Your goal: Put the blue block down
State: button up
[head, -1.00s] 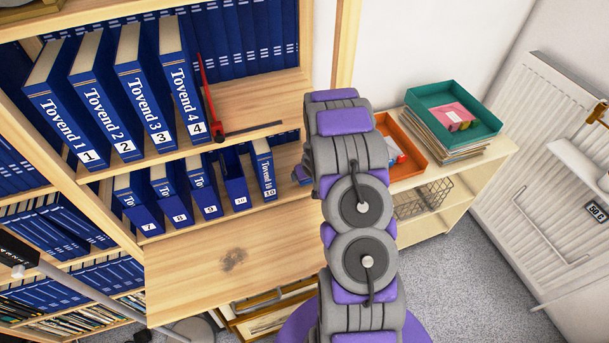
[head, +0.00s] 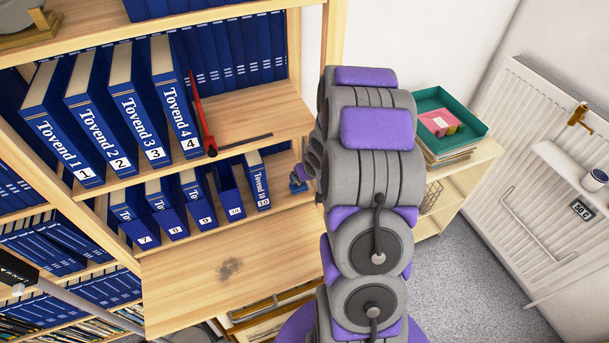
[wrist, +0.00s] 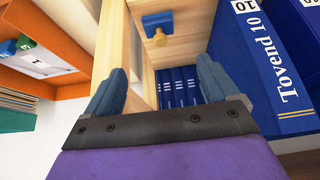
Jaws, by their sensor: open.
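The blue block (wrist: 157,24), with a small yellow knob on it, sits against pale wood at the top of the wrist view. My gripper (wrist: 162,66) is open, its two blue-grey fingers spread wide. The block is beyond the fingertips, and nothing is held between them. In the head view my arm hides most of the gripper. A small blue shape shows at the arm's left edge beside the shelf, too small to tell block from finger.
The binder Tovend 10 (wrist: 268,60) stands close on the right in the wrist view; an orange tray (wrist: 62,28) is at left. In the head view, a bare wooden board (head: 215,275) lies below the lower binders (head: 180,212). A teal tray (head: 478,122) is at right.

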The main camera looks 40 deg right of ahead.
jog(key=s+a+r+n+g, duration=0.1)
jog(key=s+a+r+g, duration=0.3)
jog(key=s+a+r, duration=0.95)
jog(key=s+a+r+g, duration=0.1)
jog(key=s+a+r, duration=0.2)
jog(key=s, duration=0.3)
jog(key=s+a+r+n+g+y, duration=0.1)
jog(key=s+a+r, duration=0.2)
jog(key=s+a, duration=0.2)
jog(key=s+a+r+n+g, duration=0.1)
jog(key=s+a+r, duration=0.2)
jog(key=s, duration=0.4)
jog(key=shift+s+a+g, duration=0.25)
jog(key=shift+a+g, duration=0.05)
jog(key=shift+a, duration=0.25)
jog(key=shift+d, duration=0.15)
